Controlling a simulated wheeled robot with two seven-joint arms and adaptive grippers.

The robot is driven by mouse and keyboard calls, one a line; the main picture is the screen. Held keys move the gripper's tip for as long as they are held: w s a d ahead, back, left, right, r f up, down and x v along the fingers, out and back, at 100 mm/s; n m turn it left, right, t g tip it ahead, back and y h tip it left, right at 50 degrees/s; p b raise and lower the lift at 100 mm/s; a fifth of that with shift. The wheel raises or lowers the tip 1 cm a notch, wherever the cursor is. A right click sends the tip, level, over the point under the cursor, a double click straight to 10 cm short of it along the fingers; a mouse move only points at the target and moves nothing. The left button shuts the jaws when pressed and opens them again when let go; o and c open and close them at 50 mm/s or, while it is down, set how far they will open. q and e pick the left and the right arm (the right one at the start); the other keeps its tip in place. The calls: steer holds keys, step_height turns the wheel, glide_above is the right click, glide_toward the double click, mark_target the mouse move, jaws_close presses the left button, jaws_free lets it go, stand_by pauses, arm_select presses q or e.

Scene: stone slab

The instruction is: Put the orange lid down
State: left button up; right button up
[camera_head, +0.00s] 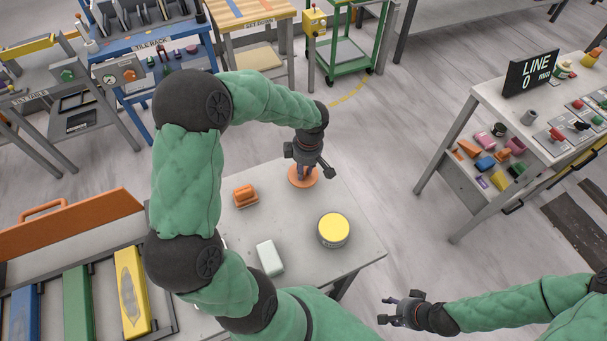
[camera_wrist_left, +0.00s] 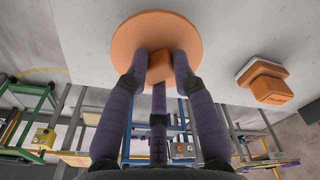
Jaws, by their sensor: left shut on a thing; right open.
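The orange lid (camera_head: 297,181) is a flat round disc with a block-shaped knob, near the back edge of the grey stone slab (camera_head: 300,268). My left gripper (camera_head: 304,171) is shut on the lid's knob from above. In the left wrist view the fingers (camera_wrist_left: 160,80) close around the knob, and the lid's disc (camera_wrist_left: 157,28) spreads beyond them. I cannot tell whether the lid touches the slab. My right gripper (camera_head: 388,309) is open and empty, off the slab at the lower right.
On the slab are an orange block-like tool (camera_head: 245,195), also in the wrist view (camera_wrist_left: 268,85), a round tin with a yellow top (camera_head: 333,230) and a pale green block (camera_head: 270,258). An orange-walled rack (camera_head: 75,236) stands left. Bare slab lies between the lid and the tin.

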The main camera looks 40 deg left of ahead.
mark_target(307, 175)
arm_select(q)
steer(key=shift+w+a+f, duration=0.15)
steer(key=shift+w+f, duration=0.05)
steer(key=shift+f, duration=0.1)
step_height(307, 175, down, 3)
steer(key=shift+b, duration=0.4)
steer(key=o, duration=1)
steer(key=shift+c, duration=0.2)
step_height(307, 175, up, 12)
steer(key=d+p, duration=0.1)
steer(key=p, duration=0.1)
steer(key=shift+w, duration=0.2)
